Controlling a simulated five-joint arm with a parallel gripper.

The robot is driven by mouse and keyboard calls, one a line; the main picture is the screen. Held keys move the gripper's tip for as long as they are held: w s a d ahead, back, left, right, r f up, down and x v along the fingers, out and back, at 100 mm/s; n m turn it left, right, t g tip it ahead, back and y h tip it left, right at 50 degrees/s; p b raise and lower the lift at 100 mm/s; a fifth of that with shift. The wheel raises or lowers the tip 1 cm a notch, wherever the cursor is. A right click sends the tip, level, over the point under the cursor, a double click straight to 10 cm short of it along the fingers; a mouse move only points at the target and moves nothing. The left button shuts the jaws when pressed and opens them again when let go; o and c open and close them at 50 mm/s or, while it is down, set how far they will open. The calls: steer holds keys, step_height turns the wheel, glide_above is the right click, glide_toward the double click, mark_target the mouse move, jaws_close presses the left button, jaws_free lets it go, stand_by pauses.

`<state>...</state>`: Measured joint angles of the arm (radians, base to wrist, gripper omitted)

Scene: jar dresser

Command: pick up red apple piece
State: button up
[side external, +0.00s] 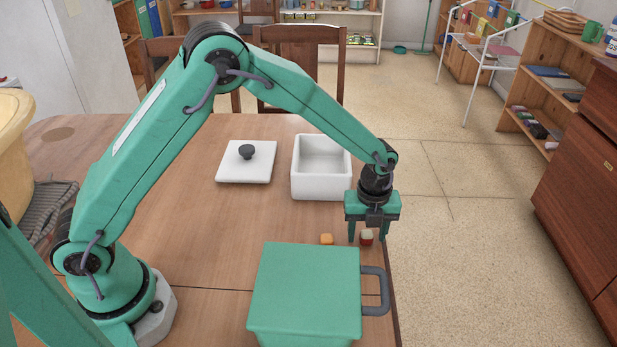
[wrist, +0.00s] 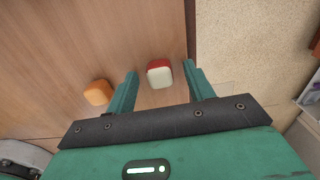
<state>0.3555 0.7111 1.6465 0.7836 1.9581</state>
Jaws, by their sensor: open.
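The red apple piece (side external: 366,237), a small block with a red side and a pale top, sits on the table near its right edge.
A green lidded box (side external: 305,290) with a grey handle (side external: 383,290) stands just in front of the pieces. A white open jar (side external: 321,183) stands behind, its knobbed lid (side external: 235,172) lying to its left. The table's right edge is close; the table's middle (side external: 215,225) is clear.

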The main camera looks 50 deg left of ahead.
mark_target(367, 236)
steer(key=shift+f, duration=0.1)
stand_by(0.4)
steer(key=c, duration=1)
steer(key=shift+c, duration=0.2)
steer(key=shift+r, duration=0.75)
steer(key=r, duration=0.3)
steer(key=shift+s+d+r, duration=0.1)
steer(key=shift+s+d, duration=0.15)
steer(key=shift+s, duration=0.05)
steer(key=s+d+r, duration=0.6)
steer(key=s, duration=0.2)
steer(key=shift+s+d+r, duration=0.15)
steer(key=shift+s+d, duration=0.1)
steer(key=shift+d, duration=0.15)
